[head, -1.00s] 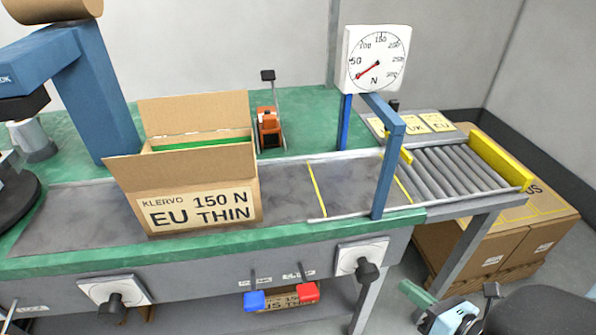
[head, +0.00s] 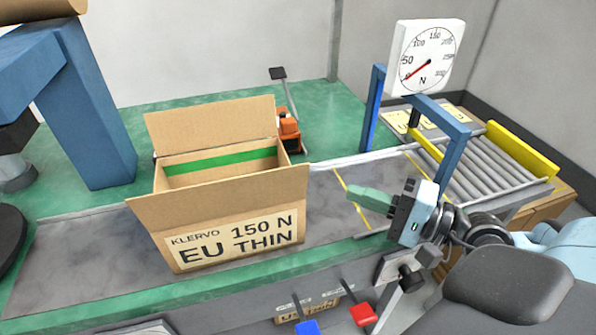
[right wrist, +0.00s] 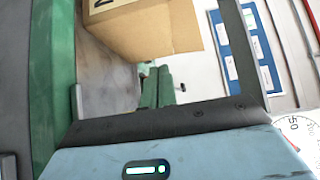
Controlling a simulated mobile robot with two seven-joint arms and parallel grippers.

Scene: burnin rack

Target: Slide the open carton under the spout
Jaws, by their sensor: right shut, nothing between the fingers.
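The open cardboard carton (head: 225,200), marked KLERVO EU THIN 150 N, stands on the grey conveyor bed, flaps spread, with a green band inside. It also shows in the right wrist view (right wrist: 150,28). A blue column and arm (head: 80,110) stand left of it; a dark and grey part (head: 15,140) hangs under the arm and may be the spout. My right gripper (head: 352,194) has green fingers, shut and empty, above the bed to the right of the carton, apart from it. The fingers show in the right wrist view (right wrist: 156,86). My left gripper is not seen.
A blue gate with a force dial (head: 427,58) straddles the bed behind my right gripper, with rollers (head: 485,170) beyond it. An orange device (head: 288,130) stands behind the carton. Red (head: 363,314) and blue (head: 307,328) handles hang at the front. The bed left of the carton is clear.

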